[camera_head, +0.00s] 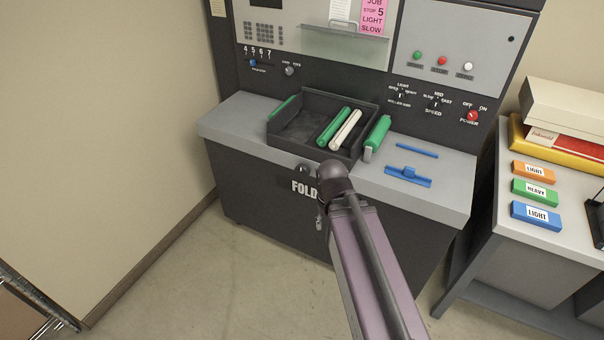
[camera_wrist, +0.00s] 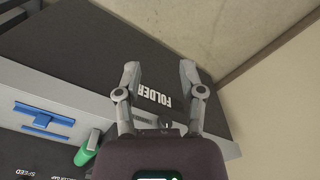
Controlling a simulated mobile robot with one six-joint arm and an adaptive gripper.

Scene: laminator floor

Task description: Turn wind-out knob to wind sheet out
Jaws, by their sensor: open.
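A small dark round knob (camera_head: 303,168) is on the machine's front edge, below the tray and just left of my wrist; no label on it is readable, so I cannot tell for sure that it is the wind-out knob. The folder machine (camera_head: 240,190) has a dark front marked FOLDER, partly hidden by my arm. My gripper (camera_wrist: 159,75) is open and empty in the wrist view, its two fingers spread over the dark front beside the FOLDER lettering. In the head view my wrist and arm mostly hide it. No sheet is distinguishable.
A dark tray (camera_head: 283,141) holds green and cream rollers; another green roller (camera_head: 378,132) lies beside it. A blue tool (camera_head: 408,176) is on the grey top. Control panels stand behind. A side table (camera_head: 570,215) at right carries labelled blocks.

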